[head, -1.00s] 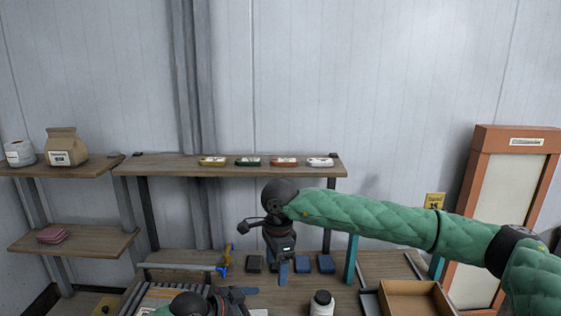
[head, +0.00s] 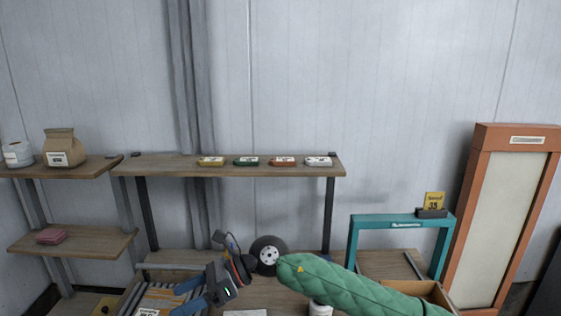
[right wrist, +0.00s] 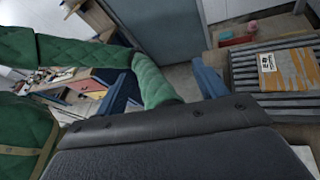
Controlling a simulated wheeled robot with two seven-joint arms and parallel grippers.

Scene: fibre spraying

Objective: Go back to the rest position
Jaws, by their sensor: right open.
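My right gripper (head: 190,298) is low in the head view, left of the middle, at the end of the green-sleeved arm from the right. Its blue fingers are apart and point down-left, with nothing seen between them. It is in front of the slatted rack (head: 148,300); I cannot tell the gap. In the right wrist view the fingers (right wrist: 161,72) are also apart and empty, with the slatted rack and its orange-marked card (right wrist: 269,72) at the right. My left gripper is in neither current view, though green sleeve shows in the right wrist view.
A wooden shelf (head: 145,166) holds several small coloured packs. A teal frame (head: 400,220) with a yellow card (head: 434,201) stands at the right, beside an orange-framed panel (head: 484,230). An open box (head: 432,291) and a white bottle (head: 320,309) are partly hidden by my right arm.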

